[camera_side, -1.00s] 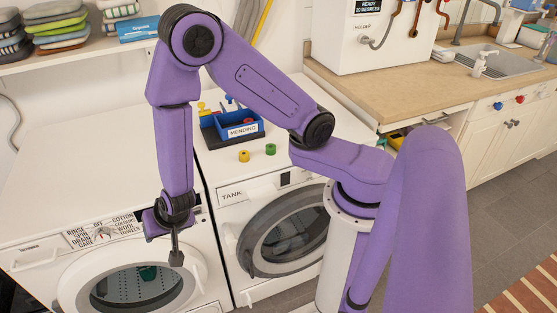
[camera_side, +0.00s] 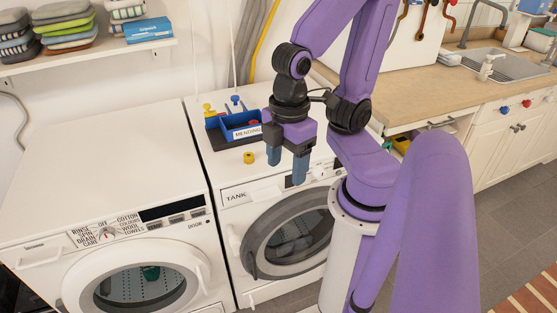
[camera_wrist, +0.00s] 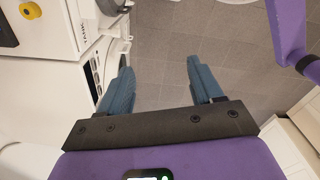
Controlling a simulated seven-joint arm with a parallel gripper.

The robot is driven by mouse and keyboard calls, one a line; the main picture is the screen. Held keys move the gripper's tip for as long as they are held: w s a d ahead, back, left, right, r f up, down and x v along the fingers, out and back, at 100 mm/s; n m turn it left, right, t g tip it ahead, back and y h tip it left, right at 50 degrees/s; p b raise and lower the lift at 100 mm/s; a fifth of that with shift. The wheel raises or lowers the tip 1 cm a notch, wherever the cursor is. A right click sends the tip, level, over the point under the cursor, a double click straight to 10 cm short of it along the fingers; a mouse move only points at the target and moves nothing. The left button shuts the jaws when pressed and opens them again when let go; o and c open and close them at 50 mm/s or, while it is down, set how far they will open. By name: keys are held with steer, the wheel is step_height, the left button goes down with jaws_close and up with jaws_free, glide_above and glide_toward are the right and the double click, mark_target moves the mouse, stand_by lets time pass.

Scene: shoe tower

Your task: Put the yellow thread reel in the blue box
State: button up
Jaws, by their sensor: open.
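The yellow thread reel (camera_side: 248,158) stands on top of the right-hand washing machine, in front of the blue box (camera_side: 217,133). The box is open-topped and carries a MENDING label. My gripper (camera_side: 287,170) is open and empty, to the right of the reel in the side view, pointing down near the machine's front edge. In the wrist view the reel (camera_wrist: 30,10) is at the top left corner, far outside the open fingers (camera_wrist: 159,72). Between the fingers only grey floor shows. The green reel is not visible now; my gripper may hide it.
Yellow and blue pieces (camera_side: 235,101) stand by the box, and something red shows in it. The left machine's top (camera_side: 90,165) is clear. A shelf (camera_side: 90,58) with folded cloths is above; a counter with a sink (camera_side: 497,66) is at right.

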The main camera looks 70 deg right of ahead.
stand_by(0.4)
steer(key=n, duration=0.3)
glide_above(249, 155)
steer(key=f, duration=0.1)
step_height(249, 155, down, 11)
steer(key=shift+s+f, duration=0.1)
steer(key=shift+f, duration=3.1)
steer(key=c, duration=1.2)
